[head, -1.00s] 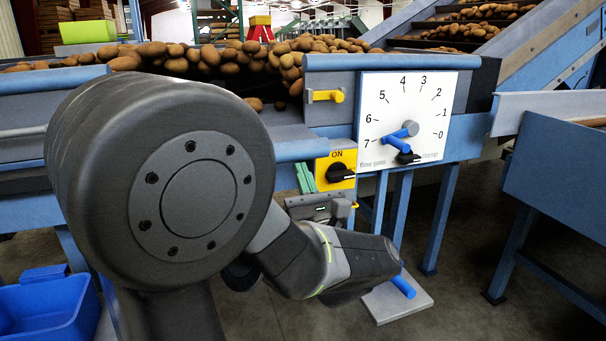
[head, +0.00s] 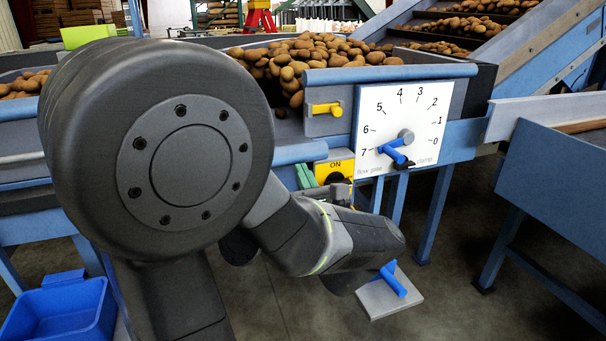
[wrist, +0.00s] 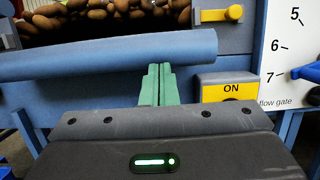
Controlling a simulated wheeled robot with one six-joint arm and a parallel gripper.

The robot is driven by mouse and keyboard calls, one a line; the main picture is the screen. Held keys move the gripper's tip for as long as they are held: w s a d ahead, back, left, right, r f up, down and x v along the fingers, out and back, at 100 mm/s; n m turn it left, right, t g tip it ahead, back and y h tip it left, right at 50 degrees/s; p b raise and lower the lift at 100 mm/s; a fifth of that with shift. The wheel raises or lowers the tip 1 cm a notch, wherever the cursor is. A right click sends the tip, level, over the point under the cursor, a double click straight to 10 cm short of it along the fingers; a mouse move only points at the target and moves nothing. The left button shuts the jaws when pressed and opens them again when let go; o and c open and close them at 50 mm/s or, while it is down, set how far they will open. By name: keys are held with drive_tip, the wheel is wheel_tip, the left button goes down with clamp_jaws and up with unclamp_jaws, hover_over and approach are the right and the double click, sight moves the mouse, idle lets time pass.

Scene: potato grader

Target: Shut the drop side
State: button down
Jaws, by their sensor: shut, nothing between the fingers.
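The drop side shows as a blue panel with a rounded upper edge (wrist: 100,57) in the wrist view. It stands lowered, and potatoes show over it in the dark opening behind. In the head view its rounded edge (head: 300,152) sits well below the fixed blue rim (head: 400,73). A yellow latch handle (head: 325,108) lies level on the grey panel beside the opening; it also shows in the wrist view (wrist: 218,15). My gripper (wrist: 158,68) is shut and empty, its green fingers at the rounded edge's lower part. I cannot tell whether they touch it.
A yellow ON switch box (wrist: 228,90) is close right of the fingers. Potatoes (head: 300,60) are heaped in the hopper. A blue bin (head: 60,310) is at lower left. My arm hides much of the front.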

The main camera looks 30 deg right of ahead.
drive_tip(key=r+g+p, duration=0.1)
drive_tip(key=r+p, duration=0.1)
drive_tip(key=p, duration=0.2)
drive_tip(key=r+g+y+p, duration=0.1)
drive_tip(key=r+p, duration=0.2)
drive_tip(key=p, duration=0.1)
drive_tip(key=shift+w, duration=0.2)
wheel_tip(320, 180, up, 7)
drive_tip(key=g+y+p, duration=0.1)
drive_tip(key=g+p, duration=0.4)
drive_tip(key=p, duration=1.2)
hover_over(304, 151)
drive_tip(key=shift+w+a, duration=0.45)
drive_tip(key=w+r+p, duration=0.1)
drive_tip(key=p, duration=0.1)
drive_tip(key=w+r+g+p, duration=0.1)
drive_tip(key=p, duration=0.2)
drive_tip(key=shift+d, duration=0.2)
drive_tip(key=w+d+r+g+p, duration=0.1)
drive_tip(key=w+d+r+p, duration=0.1)
drive_tip(key=w+r+p, duration=0.2)
drive_tip(key=shift+w+d+r+y+p, duration=0.25)
drive_tip(key=shift+w+p, duration=1.4)
drive_tip(key=shift+w, duration=1.05)
drive_tip(key=shift+s+r, duration=0.1)
